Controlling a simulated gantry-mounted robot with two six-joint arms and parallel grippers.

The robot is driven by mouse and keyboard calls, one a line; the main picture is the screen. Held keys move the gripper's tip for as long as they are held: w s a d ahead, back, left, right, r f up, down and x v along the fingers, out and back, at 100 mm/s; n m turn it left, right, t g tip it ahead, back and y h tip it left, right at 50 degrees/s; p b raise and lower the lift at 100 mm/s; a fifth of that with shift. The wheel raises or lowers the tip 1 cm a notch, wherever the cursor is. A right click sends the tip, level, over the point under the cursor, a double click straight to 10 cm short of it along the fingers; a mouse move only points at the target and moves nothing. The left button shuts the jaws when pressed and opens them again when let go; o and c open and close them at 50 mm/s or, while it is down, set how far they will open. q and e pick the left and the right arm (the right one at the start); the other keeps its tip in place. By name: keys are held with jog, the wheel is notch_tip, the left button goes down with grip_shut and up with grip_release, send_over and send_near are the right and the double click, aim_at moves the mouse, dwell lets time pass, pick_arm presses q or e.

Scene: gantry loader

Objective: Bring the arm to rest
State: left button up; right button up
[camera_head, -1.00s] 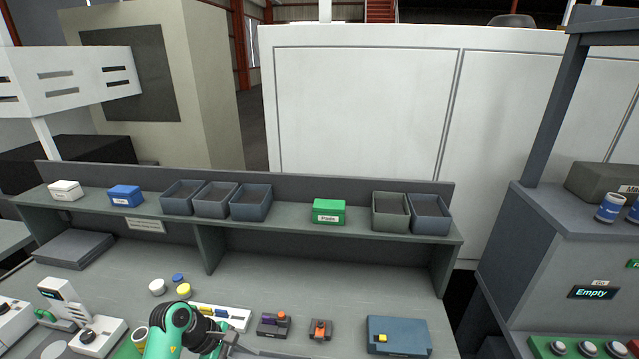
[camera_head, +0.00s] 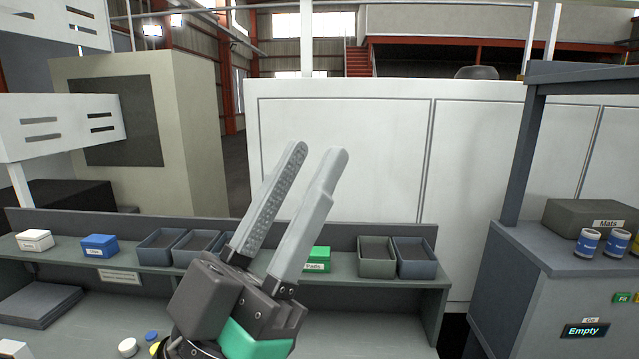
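My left gripper (camera_head: 318,165) stands raised in front of the shelf in the head view, its two grey fingers pointing up. The fingers are spread with a gap between them and nothing in it. Its dark body and teal wrist cover part of the shelf and the bench behind. My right gripper is not in view.
A grey shelf (camera_head: 60,258) carries a white box (camera_head: 34,240), a blue box (camera_head: 99,245), a partly hidden green box (camera_head: 318,259) and several open grey bins (camera_head: 377,256). A grey cabinet (camera_head: 535,310) with blue cans (camera_head: 587,243) stands at right. Space above the shelf looks clear.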

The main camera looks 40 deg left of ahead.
pick_arm(q)
jog(key=shift+w+d+f+m+h, duration=0.15)
jog(key=shift+d+m+h, duration=0.25)
jog(key=shift+d+h, duration=0.6)
jog(key=shift+a, duration=0.25)
notch_tip(320, 180, up, 18)
jog(key=p, duration=1.7)
jog(key=shift+f+p, duration=0.25)
jog(key=shift+p, duration=0.1)
